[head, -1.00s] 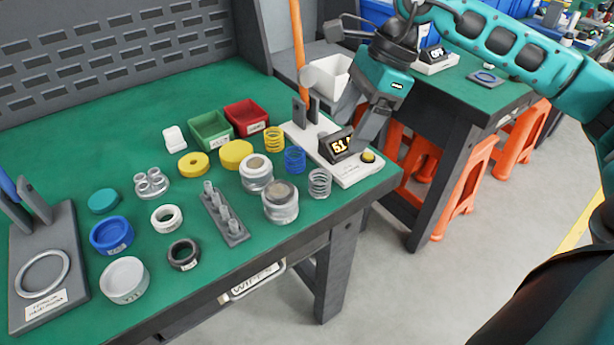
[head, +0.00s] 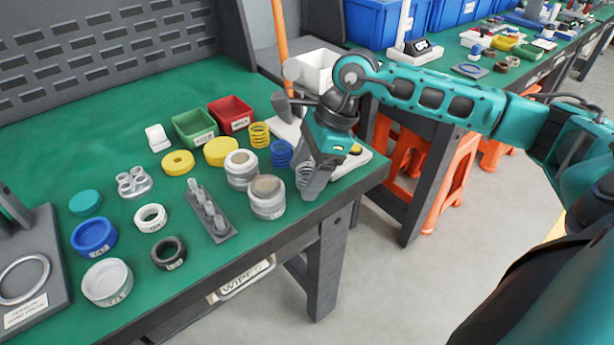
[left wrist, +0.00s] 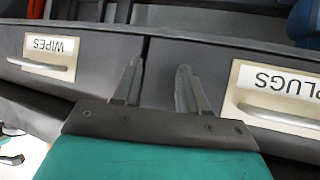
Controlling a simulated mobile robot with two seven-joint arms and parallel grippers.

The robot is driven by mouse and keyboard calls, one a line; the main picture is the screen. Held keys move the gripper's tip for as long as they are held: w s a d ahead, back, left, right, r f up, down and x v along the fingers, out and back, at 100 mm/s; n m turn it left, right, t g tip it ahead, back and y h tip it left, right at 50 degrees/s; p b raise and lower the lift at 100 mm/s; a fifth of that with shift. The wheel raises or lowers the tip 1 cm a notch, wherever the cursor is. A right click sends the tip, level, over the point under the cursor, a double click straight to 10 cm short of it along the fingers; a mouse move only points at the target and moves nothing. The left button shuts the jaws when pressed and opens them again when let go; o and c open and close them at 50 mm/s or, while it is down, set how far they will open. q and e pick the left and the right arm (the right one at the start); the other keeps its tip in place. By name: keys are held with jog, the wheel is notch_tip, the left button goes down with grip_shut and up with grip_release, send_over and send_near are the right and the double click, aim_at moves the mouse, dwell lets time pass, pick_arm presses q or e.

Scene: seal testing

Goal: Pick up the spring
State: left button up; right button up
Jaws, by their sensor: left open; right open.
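Three springs stand at the right end of the green table: a yellow spring (head: 259,134), a blue spring (head: 281,153) and a silver-grey spring (head: 304,174) near the front edge. My right gripper (head: 311,184) points down at the grey spring, open, its fingers beside and partly in front of it. I cannot tell whether they touch it. My left gripper (left wrist: 160,82) shows only in the left wrist view, open and empty, facing the drawer fronts.
My right gripper hides much of the white tester (head: 348,166). Red (head: 231,114) and green bins (head: 195,126) stand behind. In the left wrist view, drawer handles (left wrist: 280,115) stick out.

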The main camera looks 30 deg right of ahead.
jog(key=c, duration=1.1)
